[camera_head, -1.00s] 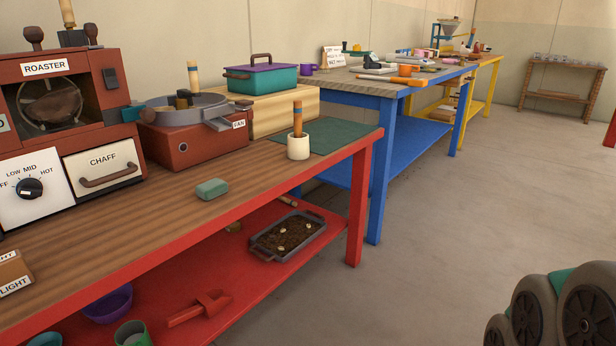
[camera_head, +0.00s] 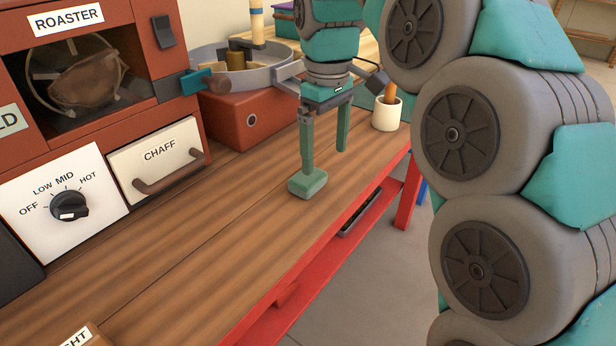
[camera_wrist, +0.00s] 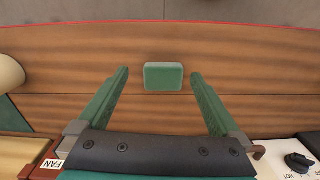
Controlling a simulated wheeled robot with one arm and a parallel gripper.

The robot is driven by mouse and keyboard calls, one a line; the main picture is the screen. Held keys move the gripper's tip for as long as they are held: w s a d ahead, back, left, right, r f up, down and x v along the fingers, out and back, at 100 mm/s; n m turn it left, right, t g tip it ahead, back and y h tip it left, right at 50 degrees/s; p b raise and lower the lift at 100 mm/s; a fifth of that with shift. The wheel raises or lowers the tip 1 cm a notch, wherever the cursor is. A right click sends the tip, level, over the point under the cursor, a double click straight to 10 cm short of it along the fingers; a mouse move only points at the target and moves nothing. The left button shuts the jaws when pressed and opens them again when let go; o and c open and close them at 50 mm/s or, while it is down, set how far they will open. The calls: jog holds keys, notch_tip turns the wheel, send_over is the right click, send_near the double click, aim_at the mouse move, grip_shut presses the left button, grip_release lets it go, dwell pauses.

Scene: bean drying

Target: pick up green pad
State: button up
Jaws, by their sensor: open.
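The green pad (camera_head: 308,184) is a small rounded block lying on the brown wooden bench top near its front edge. It also shows in the wrist view (camera_wrist: 164,76), ahead of the fingertips and about midway between them. My gripper (camera_head: 325,160) points down over the bench with its two green fingers apart. In the head view one finger comes down right at the pad and hides a little of it; I cannot tell whether they touch. In the wrist view my gripper (camera_wrist: 158,78) is open and empty, with a finger on each side of the pad's line.
The red roaster (camera_head: 100,90) with its chaff drawer (camera_head: 155,160) stands at the left. The red fan box (camera_head: 245,118) is behind my gripper. A white cup (camera_head: 387,115) with an orange-handled tool stands to the right.

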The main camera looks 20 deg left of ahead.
jog(key=a, duration=0.2)
jog(key=r, duration=0.1)
jog(key=shift+w+a+n, duration=0.3)
jog(key=shift+a+n, duration=0.1)
jog(key=shift+a+f, duration=0.15)
jog(key=shift+a, duration=0.1)
notch_tip(320, 180, down, 2)
jog(key=shift+f+b, duration=0.25)
jog(key=shift+b, duration=0.4)
jog(key=shift+f+p, duration=0.3)
jog(key=shift+f, duration=2.2)
jog(key=c, duration=1.1)
jog(key=shift+r, duration=0.15)
jog(key=shift+r, duration=1.2)
jog(key=shift+d+r, duration=0.15)
jog(key=shift+r, duration=0.25)
jog(key=s+d, duration=0.3)
jog(key=d, duration=0.1)
jog(key=s+d+r+b, duration=0.1)
jog(key=s+d, duration=0.2)
jog(key=d, duration=0.1)
jog(key=s+d+b, duration=0.1)
jog(key=s+d, duration=0.2)
jog(key=d, duration=0.1)
jog(key=shift+s+d+r, duration=0.25)
jog(key=shift+s, duration=0.1)
